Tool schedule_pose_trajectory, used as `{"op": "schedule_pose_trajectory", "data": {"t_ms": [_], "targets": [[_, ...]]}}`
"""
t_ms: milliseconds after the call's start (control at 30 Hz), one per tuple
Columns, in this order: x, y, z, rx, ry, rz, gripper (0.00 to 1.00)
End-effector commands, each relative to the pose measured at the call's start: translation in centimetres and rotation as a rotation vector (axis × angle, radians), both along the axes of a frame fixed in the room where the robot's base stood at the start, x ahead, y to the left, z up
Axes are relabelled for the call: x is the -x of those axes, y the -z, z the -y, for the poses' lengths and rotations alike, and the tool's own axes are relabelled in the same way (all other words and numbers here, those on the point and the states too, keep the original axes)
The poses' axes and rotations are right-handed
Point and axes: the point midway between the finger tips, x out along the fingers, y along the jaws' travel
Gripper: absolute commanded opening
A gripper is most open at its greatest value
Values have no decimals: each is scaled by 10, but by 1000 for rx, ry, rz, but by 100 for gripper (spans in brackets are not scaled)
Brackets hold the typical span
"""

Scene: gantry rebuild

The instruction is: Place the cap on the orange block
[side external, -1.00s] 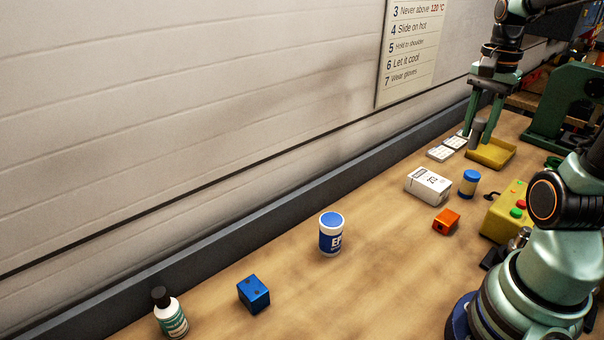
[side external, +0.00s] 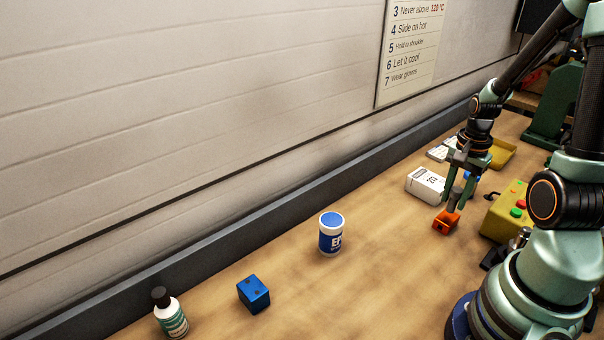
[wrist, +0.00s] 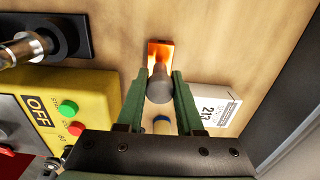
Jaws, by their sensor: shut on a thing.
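The cap is a grey, rounded piece (wrist: 159,86) between the fingers of my gripper (wrist: 158,80) in the wrist view. My gripper also shows in the side view (side external: 456,196), shut on the cap, pointing down. The orange block (side external: 444,224) sits on the bench directly under the gripper; it also shows in the wrist view (wrist: 160,52), just beyond the cap. The cap's lower end is over or at the block's top face. I cannot tell whether they touch.
A white box (side external: 424,185) lies close left of the gripper. The yellow control box (side external: 504,217) is at right. A white jar (side external: 331,236), blue block (side external: 254,294) and bottle (side external: 171,314) stand farther left.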

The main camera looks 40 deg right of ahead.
Motion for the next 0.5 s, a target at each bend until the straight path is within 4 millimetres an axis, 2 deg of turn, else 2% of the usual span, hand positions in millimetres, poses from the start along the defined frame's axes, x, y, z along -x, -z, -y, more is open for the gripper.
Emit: {"op": "schedule_pose_trajectory", "data": {"t_ms": [133, 500], "targets": [[1, 13, -1, -2, 0, -2, 0], [0, 16, 0, -1, 0, -1, 0]]}}
